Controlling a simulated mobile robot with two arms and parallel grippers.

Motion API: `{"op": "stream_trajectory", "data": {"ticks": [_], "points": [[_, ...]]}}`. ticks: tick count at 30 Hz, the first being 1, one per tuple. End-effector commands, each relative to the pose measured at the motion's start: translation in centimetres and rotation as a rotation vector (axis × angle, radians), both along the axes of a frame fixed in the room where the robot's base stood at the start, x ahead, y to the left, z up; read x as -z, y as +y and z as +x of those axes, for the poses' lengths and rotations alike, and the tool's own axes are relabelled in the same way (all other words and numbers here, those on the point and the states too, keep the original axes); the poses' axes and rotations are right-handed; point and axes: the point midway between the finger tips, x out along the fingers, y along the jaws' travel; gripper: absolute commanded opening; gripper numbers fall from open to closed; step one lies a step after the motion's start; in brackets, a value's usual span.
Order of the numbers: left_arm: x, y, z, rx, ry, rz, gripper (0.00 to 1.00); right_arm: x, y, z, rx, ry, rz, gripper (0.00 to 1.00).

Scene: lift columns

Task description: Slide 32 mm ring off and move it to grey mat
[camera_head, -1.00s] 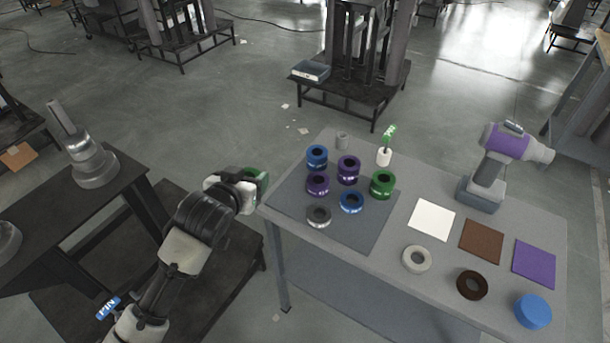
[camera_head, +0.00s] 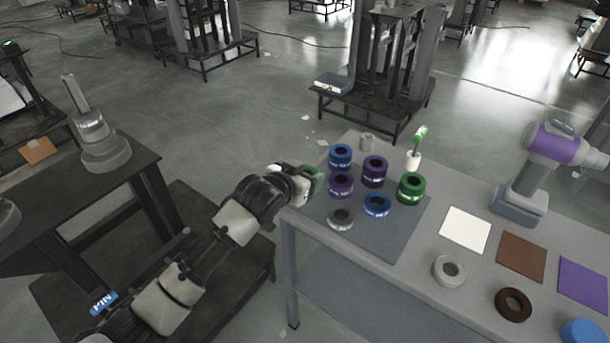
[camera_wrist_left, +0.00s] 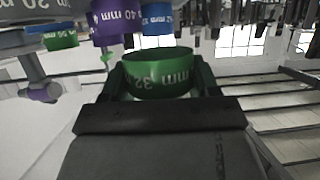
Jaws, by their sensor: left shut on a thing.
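A green ring (camera_wrist_left: 158,82) marked 32 mm sits between the two fingers of my left gripper (camera_wrist_left: 158,88) in the left wrist view. The gripper is shut on it. In the head view my left gripper (camera_head: 312,184) and a bit of the green ring (camera_head: 319,180) show at the left edge of the grey mat (camera_head: 375,243). They appear to be in front of or above the mat; the height cannot be told. My right gripper is not in view.
Several rings stand on the grey mat: blue (camera_head: 340,163), purple (camera_head: 373,182), green (camera_head: 411,198) and grey (camera_head: 341,224). White (camera_head: 465,230), brown (camera_head: 521,257) and purple (camera_head: 583,283) mats lie right. A drill (camera_head: 525,200) stands behind.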

Motion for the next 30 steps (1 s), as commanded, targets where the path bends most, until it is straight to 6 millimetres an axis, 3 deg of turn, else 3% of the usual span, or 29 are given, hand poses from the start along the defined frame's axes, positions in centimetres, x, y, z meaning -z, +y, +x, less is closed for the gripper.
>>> {"op": "stream_trajectory", "data": {"ticks": [4,15,26,27,30], "points": [[1.9,0.0,0.0,0.0,-0.002,0.0,0.32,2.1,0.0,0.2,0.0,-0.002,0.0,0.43],[4.8,0.0,0.0,0.0,-0.001,-0.001,0.32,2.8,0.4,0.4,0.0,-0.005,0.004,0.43],[5.2,0.0,0.0,0.0,-0.001,-0.001,0.32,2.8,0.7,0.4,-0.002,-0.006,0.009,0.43],[5.2,0.0,0.0,0.0,-0.001,-0.001,0.64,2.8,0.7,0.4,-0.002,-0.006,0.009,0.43],[5.2,0.0,0.0,0.0,-0.001,-0.001,0.79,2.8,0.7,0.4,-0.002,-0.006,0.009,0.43]]}}
